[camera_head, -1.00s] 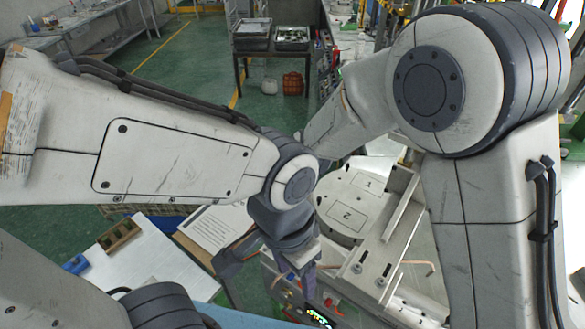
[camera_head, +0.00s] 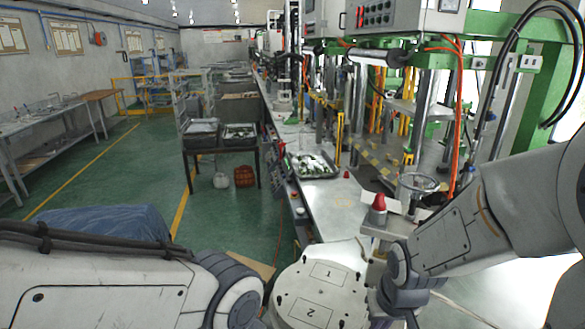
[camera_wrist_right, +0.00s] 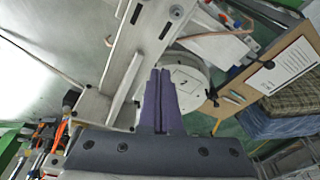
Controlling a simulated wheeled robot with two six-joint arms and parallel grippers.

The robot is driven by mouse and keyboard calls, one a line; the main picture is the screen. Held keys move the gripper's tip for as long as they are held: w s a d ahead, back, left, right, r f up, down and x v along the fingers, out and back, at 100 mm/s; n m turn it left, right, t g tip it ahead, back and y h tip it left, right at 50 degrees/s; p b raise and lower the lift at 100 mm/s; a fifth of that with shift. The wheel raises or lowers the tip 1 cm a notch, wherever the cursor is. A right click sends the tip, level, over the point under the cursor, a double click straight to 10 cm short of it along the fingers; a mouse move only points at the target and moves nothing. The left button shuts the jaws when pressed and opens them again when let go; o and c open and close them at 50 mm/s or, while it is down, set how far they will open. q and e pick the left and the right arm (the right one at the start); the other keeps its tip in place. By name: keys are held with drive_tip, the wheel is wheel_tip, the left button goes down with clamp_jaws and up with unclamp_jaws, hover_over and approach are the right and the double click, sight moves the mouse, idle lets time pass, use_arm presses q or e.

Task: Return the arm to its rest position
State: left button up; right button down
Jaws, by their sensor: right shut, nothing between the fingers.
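My right arm (camera_head: 450,240) comes in from the right in the head view, and its wrist is beside a round white turntable marked 1 and 2 (camera_head: 290,287). My right gripper (camera_wrist_right: 160,71) shows in the right wrist view with its purple fingers together and empty. The turntable (camera_wrist_right: 188,92) is partly hidden behind the fingers there. My left arm (camera_head: 110,285) crosses the lower left of the head view. Its gripper is outside the frame.
A red-topped part (camera_head: 377,208) stands close to my right wrist. A green-framed press (camera_head: 430,60) is behind it. A metal tray of parts (camera_head: 312,165) lies on the long bench. A paper sheet (camera_wrist_right: 284,66) lies on a board near the turntable. Green floor is open at left.

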drive_tip(key=s+a+f+n+g+b, duration=0.1)
drive_tip(key=s+a+f+n+b, duration=0.2)
drive_tip(key=s+a+b, duration=0.3)
drive_tip(key=s+a+f+n+g+b, duration=0.1)
drive_tip(key=s+a+f+n+b, duration=0.3)
drive_tip(key=s+b, duration=0.3)
drive_tip(key=shift+s+a+f+g+y, duration=0.2)
drive_tip(key=shift+s+a+g+y, duration=0.1)
drive_tip(key=shift+s+a, duration=0.6)
idle(2.2)
